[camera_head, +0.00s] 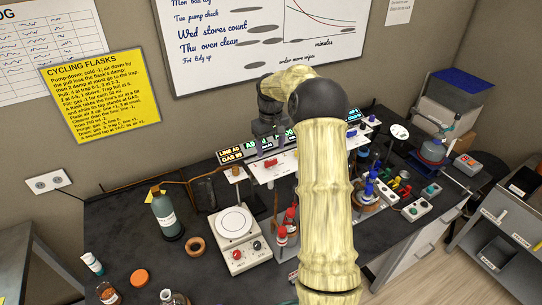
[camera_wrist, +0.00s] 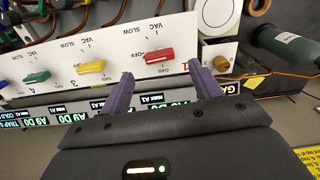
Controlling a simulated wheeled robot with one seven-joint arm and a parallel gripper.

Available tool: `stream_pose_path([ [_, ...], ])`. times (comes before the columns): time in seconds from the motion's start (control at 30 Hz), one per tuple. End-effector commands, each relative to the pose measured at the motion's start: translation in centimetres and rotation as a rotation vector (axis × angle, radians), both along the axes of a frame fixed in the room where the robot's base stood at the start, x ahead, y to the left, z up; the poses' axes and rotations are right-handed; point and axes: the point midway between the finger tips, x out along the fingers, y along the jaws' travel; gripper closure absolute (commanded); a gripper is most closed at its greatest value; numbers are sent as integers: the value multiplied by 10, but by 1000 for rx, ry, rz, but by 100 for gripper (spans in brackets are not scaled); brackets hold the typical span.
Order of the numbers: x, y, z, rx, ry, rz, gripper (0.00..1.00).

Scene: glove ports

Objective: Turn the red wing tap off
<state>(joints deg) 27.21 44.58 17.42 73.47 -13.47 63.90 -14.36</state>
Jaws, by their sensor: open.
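The red wing tap (camera_wrist: 159,55) is on a white panel (camera_wrist: 120,62), which appears upside down in the wrist view. Its wing lies nearly level across the picture, beside OFF and GAS lettering; which mark it points at is not clear. It also shows small in the head view (camera_head: 271,163). My gripper (camera_wrist: 160,70) is open, with two purple fingers pointing at the panel. The red tap shows between the fingertips, and nothing is held. Whether the fingers touch the panel cannot be told. In the head view my arm hides much of the panel.
A yellow tap (camera_wrist: 91,67) and a green tap (camera_wrist: 37,77) sit on the same panel, left of the red one in the wrist view. Lit displays (camera_wrist: 60,118) run along the panel edge. A hotplate (camera_head: 235,228) and a green bottle (camera_head: 164,214) stand on the bench.

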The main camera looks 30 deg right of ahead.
Motion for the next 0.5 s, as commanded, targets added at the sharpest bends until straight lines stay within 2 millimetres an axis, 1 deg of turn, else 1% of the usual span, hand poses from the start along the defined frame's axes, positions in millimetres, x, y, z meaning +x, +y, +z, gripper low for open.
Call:
stream_pose_path([
  [0.1,-1,0,-20,1,5,1,36],
  [0.3,0,0,-48,1,3,0,36],
  [0.4,0,0,-54,0,1,0,36],
  [0.5,0,0,-57,-1,1,0,36],
])
